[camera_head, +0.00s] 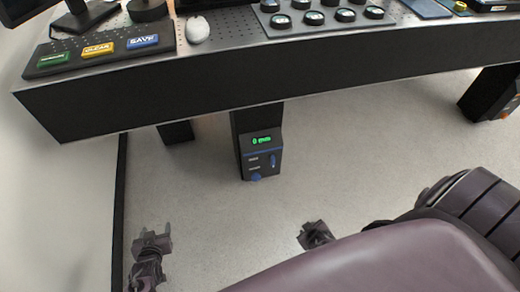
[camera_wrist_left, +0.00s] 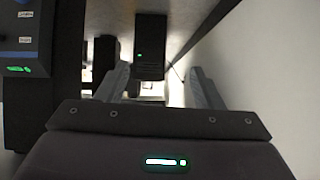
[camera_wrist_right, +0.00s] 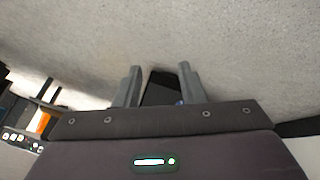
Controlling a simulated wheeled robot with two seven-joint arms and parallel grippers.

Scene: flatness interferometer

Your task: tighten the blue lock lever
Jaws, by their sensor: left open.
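A dark box (camera_head: 260,158) with a green "0 mm" display sits on a table leg below the table's front edge. It carries a small upright blue lever (camera_head: 273,160) on its right side and a rounded blue part (camera_head: 256,177) at its bottom; I cannot tell which is the lock lever. My left gripper (camera_head: 155,231) is open and empty, low and left of the box, apart from it. A labelled panel edge (camera_wrist_left: 20,35) shows at the left of the left wrist view. My right gripper (camera_wrist_right: 158,78) has its fingers apart, with a dark shape beyond them; it is lower right of the box.
The perforated table (camera_head: 300,68) overhangs the leg. Another leg unit (camera_head: 495,98) stands at right. The floor (camera_head: 350,150) between is clear.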

